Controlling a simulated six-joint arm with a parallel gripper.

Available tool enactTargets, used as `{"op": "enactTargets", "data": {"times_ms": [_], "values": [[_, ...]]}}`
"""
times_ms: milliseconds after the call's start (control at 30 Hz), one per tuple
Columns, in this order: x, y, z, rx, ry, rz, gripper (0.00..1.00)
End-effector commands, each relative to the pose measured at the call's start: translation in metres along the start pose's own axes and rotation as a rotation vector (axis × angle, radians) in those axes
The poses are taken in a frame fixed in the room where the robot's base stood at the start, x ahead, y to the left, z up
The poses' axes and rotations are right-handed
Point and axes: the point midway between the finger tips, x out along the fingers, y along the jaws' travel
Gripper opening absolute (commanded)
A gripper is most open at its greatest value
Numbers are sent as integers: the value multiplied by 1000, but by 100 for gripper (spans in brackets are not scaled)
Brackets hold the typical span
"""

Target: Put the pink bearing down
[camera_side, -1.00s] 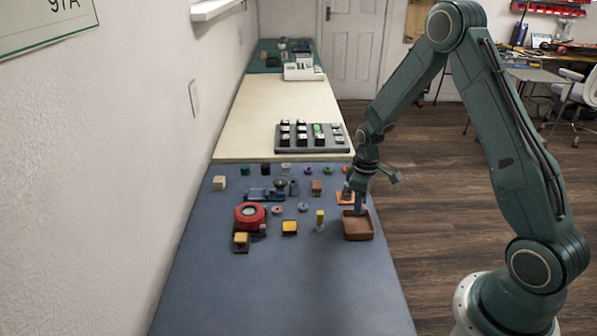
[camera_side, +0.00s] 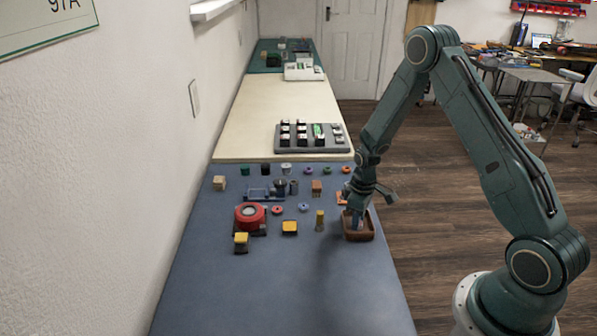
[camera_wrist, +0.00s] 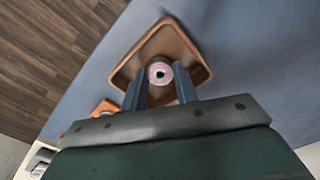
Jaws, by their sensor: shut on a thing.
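The pink bearing (camera_wrist: 160,73) shows in the wrist view as a small ring with a dark centre, between the fingertips of my gripper (camera_wrist: 160,88). My gripper is shut on it. In the wrist view the bearing appears over the inside of the brown square tray (camera_wrist: 198,72); whether it touches the tray floor I cannot tell. In the side view my gripper (camera_side: 355,222) points down into the brown tray (camera_side: 360,236), and the bearing is hidden there.
An orange piece (camera_side: 341,197) lies just behind the tray. Small coloured rings lie further back. The front of the blue mat (camera_side: 280,290) is clear.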

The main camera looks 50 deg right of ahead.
Motion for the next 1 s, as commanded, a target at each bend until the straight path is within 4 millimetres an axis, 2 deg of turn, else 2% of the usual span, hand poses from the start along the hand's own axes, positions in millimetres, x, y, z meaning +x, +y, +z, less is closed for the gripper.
{"op": "enactTargets", "data": {"times_ms": [400,433,500,533,1000], "values": [[3,0,0,0,1,1,11],[3,0,0,0,1,1,35],[3,0,0,0,1,1,49],[3,0,0,0,1,1,51],[-2,0,0,0,2,1,51]]}}
